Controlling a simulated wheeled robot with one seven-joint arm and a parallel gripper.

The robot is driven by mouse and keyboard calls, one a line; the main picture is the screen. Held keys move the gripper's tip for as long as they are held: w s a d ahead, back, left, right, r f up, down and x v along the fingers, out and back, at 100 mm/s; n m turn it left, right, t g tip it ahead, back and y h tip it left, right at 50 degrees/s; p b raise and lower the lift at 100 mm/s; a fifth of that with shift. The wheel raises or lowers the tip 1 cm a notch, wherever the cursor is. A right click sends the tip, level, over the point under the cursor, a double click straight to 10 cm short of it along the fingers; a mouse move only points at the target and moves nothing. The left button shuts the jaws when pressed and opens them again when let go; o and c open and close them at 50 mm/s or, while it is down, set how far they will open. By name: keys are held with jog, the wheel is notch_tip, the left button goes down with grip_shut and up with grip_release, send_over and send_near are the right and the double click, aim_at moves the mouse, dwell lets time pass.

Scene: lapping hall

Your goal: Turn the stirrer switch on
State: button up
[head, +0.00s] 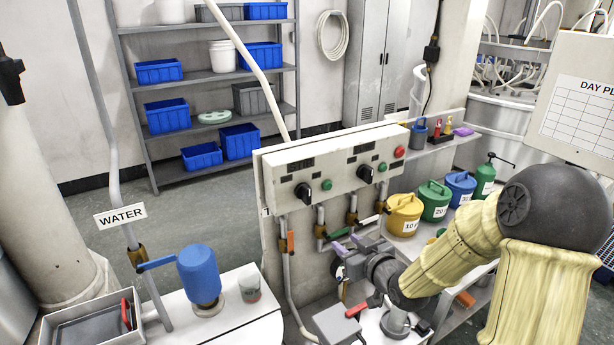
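A pale control panel (335,168) stands in the middle of the head view. It carries two black rotary knobs, a left knob (303,192) and a right knob (365,173). Each has a green button beside it and a dark label plate above. The labels are too small to read, so I cannot tell which knob is the stirrer switch. My gripper (350,248) is below the panel's right half, in front of the pipes, apart from both knobs. Its fingers are small and partly mixed with the valves behind, so its opening is unclear.
Valves with an orange handle (290,241) and other coloured handles hang under the panel. A red button (399,152) is at its right end. Yellow (404,214), green (434,200) and blue (460,186) cans stand to the right. A blue-topped device (199,274) stands on the left bench.

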aim_at(309, 190)
jog(key=r+y, duration=0.1)
jog(key=r, duration=0.1)
jog(key=a+r+t, duration=0.1)
jog(key=w+r+t+y+p, duration=0.1)
jog(key=r, duration=0.1)
jog(key=shift+a+r+y, duration=0.2)
jog(key=shift+r+y, duration=0.1)
jog(key=shift+r, duration=0.05)
jog(key=shift+w, duration=0.2)
jog(key=p+x, duration=0.7)
jog(key=x, duration=0.9)
jog(key=shift+w+a+r, duration=0.1)
jog(key=shift+r, duration=0.05)
jog(key=shift+w+a+p, duration=0.2)
jog(key=shift+w+p, duration=0.1)
jog(key=shift+w, duration=0.1)
grip_shut()
